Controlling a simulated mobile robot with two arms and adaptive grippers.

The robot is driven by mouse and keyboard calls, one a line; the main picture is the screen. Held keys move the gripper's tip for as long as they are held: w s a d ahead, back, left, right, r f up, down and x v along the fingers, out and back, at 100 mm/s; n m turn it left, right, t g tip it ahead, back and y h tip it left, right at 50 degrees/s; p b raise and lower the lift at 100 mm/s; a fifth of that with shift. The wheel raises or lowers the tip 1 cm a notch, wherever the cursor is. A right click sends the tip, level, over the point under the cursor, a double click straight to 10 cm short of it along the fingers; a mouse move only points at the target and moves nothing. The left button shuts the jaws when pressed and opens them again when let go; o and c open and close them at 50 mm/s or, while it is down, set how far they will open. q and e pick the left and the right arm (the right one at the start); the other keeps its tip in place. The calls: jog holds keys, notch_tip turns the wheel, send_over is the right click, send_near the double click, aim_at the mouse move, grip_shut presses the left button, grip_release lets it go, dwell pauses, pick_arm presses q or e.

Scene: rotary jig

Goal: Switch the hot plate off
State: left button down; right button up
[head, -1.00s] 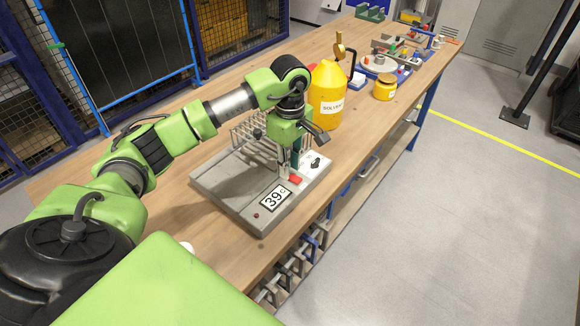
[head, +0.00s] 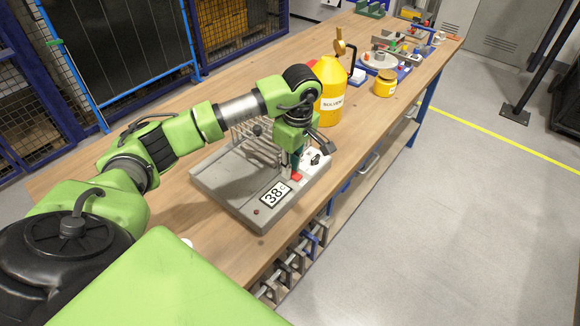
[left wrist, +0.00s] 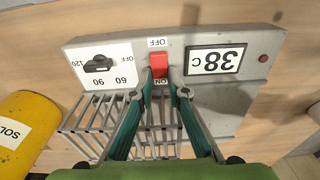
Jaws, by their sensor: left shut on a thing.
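The hot plate (head: 228,196) is a grey box on the wooden bench, and its display (head: 274,193) reads 38 C. In the left wrist view, which sees it from the other side, the display (left wrist: 215,60) shows upside down. A red switch (left wrist: 159,65) sits between an OFF and an ON label; it also shows in the head view (head: 297,177). Beside it is a black dial (left wrist: 98,64) marked OFF, 60, 90 and 120. My left gripper (left wrist: 160,82) is shut on the red switch, a fingertip at each side. Which way the switch is tilted is hard to tell. My right gripper is out of view.
A wire rack (left wrist: 75,125) stands on the hot plate close to my left fingers. A yellow solvent can (head: 330,92) and a yellow jar (head: 385,84) stand farther along the bench. A jig with coloured parts (head: 380,62) is beyond them. The bench's near edge is close by.

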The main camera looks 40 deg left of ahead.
pick_arm(q)
jog(key=y, duration=0.1)
jog(key=y+b, duration=0.1)
jog(key=shift+d+r+y, duration=0.1)
jog(key=shift+d+y, duration=0.3)
jog(key=c, duration=2.2)
grip_release()
jog(key=shift+c, duration=0.2)
jog(key=shift+r, duration=0.2)
jog(key=v, duration=1.1)
jog(key=shift+s+d+r, duration=0.2)
jog(key=shift+r, duration=0.1)
jog(key=shift+f, duration=0.1)
